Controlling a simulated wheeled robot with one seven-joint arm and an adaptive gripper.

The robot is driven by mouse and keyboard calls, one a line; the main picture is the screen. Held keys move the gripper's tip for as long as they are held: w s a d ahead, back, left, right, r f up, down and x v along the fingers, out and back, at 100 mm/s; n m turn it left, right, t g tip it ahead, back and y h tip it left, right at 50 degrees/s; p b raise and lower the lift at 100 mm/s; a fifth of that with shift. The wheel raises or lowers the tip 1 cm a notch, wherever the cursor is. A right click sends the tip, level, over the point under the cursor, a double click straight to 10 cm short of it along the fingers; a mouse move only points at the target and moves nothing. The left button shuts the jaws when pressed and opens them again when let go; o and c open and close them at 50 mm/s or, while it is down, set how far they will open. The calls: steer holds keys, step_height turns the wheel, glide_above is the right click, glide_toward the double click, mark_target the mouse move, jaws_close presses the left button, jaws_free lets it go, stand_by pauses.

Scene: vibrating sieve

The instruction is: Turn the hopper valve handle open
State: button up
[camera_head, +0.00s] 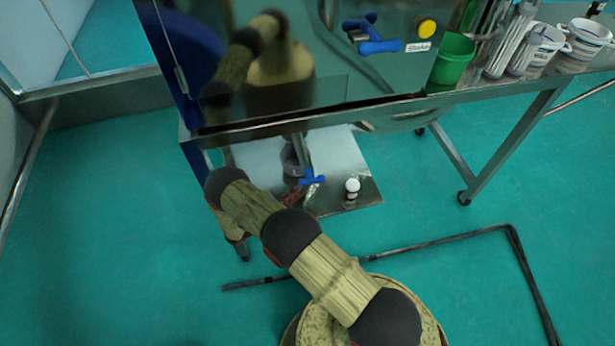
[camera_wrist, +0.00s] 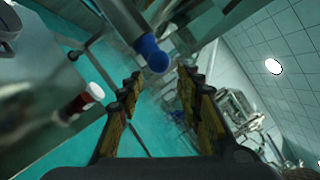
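A blue handle (camera_head: 312,178) sits low under the steel bench, at the lower end of a grey pipe. In the wrist view a blue rounded handle end (camera_wrist: 152,54) shows at the end of a pale pipe, just ahead of the fingertips. My gripper (camera_wrist: 158,76) is open, with its two yellow and black fingers apart and nothing between them. The blue end appears beyond the fingers, not clasped. Another blue lever-like part (camera_head: 380,47) is on the glossy front panel above; I cannot tell which blue part is the hopper valve handle.
A small white-capped bottle (camera_head: 352,188) stands on the low shelf (camera_head: 340,155); it also shows in the wrist view (camera_wrist: 80,104). A green cup (camera_head: 453,58), white tubs (camera_head: 590,38) and a yellow button (camera_head: 427,27) are above. The bench edge (camera_head: 330,115) overhangs the shelf.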

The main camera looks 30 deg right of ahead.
mark_target(313, 180)
steer(key=b+x, duration=0.2)
steer(key=x, duration=0.5)
steer(key=shift+w+d+r, duration=0.1)
steer(key=shift+w+d, duration=0.05)
steer(key=shift+d, duration=0.25)
steer(key=shift+c, duration=1.2)
jaws_close()
